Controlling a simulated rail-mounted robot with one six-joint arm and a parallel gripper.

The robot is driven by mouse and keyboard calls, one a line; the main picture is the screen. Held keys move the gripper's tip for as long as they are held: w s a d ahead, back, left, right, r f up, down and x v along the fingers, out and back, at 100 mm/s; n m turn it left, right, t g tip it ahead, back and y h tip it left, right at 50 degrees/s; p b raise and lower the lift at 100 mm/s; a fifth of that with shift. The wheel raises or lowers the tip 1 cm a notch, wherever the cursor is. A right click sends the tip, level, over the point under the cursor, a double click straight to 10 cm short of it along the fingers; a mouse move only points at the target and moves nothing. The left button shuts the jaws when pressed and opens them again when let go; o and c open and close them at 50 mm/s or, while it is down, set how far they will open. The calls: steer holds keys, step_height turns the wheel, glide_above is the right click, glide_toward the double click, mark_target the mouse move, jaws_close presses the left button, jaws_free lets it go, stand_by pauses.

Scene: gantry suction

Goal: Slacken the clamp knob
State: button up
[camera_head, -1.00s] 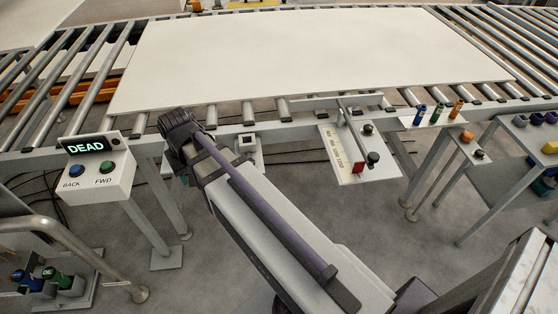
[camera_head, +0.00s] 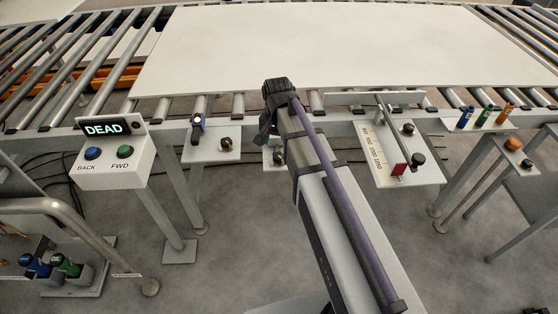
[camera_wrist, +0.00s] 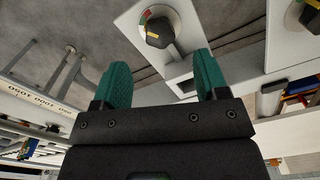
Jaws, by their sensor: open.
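My gripper (camera_wrist: 162,80) is open and empty, its two teal fingers spread in the wrist view. In the head view its fingertips are mostly hidden by my dark wrist. A scale plate (camera_head: 375,160) is right of my arm. It carries a red block (camera_head: 398,170), an upper black knob (camera_head: 407,129) and a lower black knob (camera_head: 418,160); I cannot tell which is the clamp knob. Part of the scale (camera_wrist: 38,97) shows at left in the wrist view. Beyond the fingertips there is a dial knob (camera_wrist: 158,32) with a yellow mark, apart from them.
A second dial knob (camera_head: 226,143) sits on a small plate beside a blue-strapped item (camera_head: 197,126). A control box (camera_head: 112,155) reading DEAD stands at left. A large pale board (camera_head: 330,50) lies on the rollers. Several coloured bottles (camera_head: 487,117) stand at right.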

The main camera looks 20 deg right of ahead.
mark_target(278, 155)
step_height(278, 155, down, 6)
steer(key=b, duration=0.4)
steer(key=shift+f+b, duration=0.25)
steer(key=shift+b, duration=0.05)
steer(key=shift+r, duration=0.1)
steer(key=shift+c, duration=0.3)
steer(key=c, duration=0.9)
steer(key=shift+o, duration=0.2)
